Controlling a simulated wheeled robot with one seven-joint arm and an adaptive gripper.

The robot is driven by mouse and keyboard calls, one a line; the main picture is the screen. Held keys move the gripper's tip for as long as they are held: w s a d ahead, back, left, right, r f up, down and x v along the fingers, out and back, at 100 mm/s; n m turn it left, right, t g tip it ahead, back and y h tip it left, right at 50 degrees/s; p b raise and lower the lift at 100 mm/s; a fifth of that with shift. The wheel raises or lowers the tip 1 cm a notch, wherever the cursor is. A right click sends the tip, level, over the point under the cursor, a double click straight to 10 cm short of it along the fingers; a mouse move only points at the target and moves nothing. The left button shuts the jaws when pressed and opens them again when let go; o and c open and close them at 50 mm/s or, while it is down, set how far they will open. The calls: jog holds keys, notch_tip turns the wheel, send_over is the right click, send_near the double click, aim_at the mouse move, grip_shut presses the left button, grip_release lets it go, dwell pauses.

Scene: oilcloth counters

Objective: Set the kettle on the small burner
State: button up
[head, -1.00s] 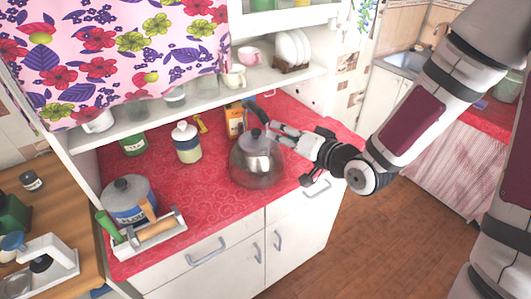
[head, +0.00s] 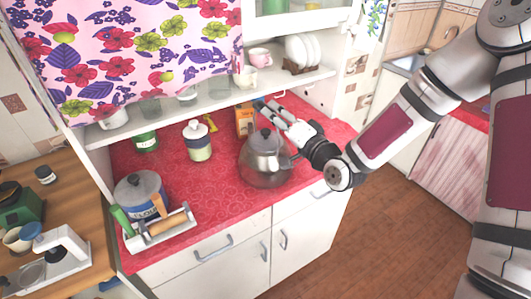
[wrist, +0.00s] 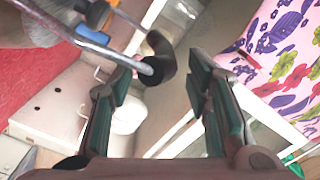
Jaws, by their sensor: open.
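The kettle (head: 264,167) is grey and shiny, with a dark lid knob. It stands on the red counter in the middle of the head view. My gripper (head: 270,107) is open above it, with its fingers close to the upper part of the kettle. In the wrist view, a metal bar with a dark grip (wrist: 159,61), seemingly the kettle's handle, reaches between the open fingers (wrist: 157,92). I cannot tell whether a finger touches it. Part of the kettle shows at the upper left of the wrist view (wrist: 35,28). I see no small burner in either view.
The red counter (head: 220,205) also holds a lidded pot (head: 141,195), a tray with a rolling pin (head: 167,225), a white-lidded jar (head: 198,142) and an orange box (head: 243,121). A shelf (head: 220,100) with cups and plates runs behind. Bare counter lies left of the kettle.

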jog(key=x, duration=0.4)
jog(key=shift+s+a+p, duration=0.1)
jog(key=shift+a+p, duration=0.15)
jog(key=shift+p, duration=0.1)
jog(key=shift+w+a, duration=0.3)
jog(key=shift+w, duration=0.15)
grip_shut()
jog(key=shift+r, duration=0.1)
